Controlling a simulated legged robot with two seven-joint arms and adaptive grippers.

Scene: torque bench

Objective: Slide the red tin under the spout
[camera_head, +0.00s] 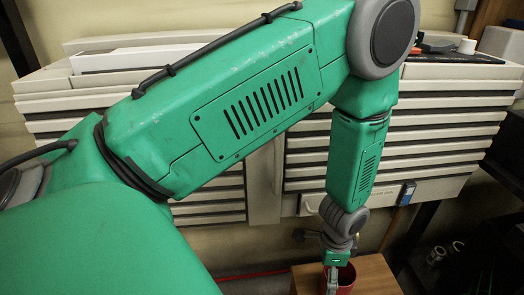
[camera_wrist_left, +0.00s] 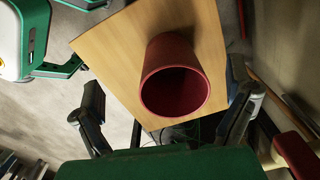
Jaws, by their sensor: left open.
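The red tin (camera_head: 347,275) stands on a wooden-topped stand at the bottom of the head view, partly hidden behind my left gripper (camera_head: 334,278). In the left wrist view the tin (camera_wrist_left: 178,55) shows its open round mouth towards the camera and looks empty. My left gripper (camera_wrist_left: 167,90) is open, with one dark finger to the left of the tin and one to the right in the picture. I see a gap on the left side; on the right I cannot tell whether it touches. I cannot make out a spout in either view.
The wooden top (camera_head: 378,280) is small, and its bare part (camera_wrist_left: 115,50) lies left of the tin in the wrist view. A wide bank of pale drawers (camera_head: 440,140) stands behind my arm. Dark shelving with round items (camera_head: 440,255) is at the lower right.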

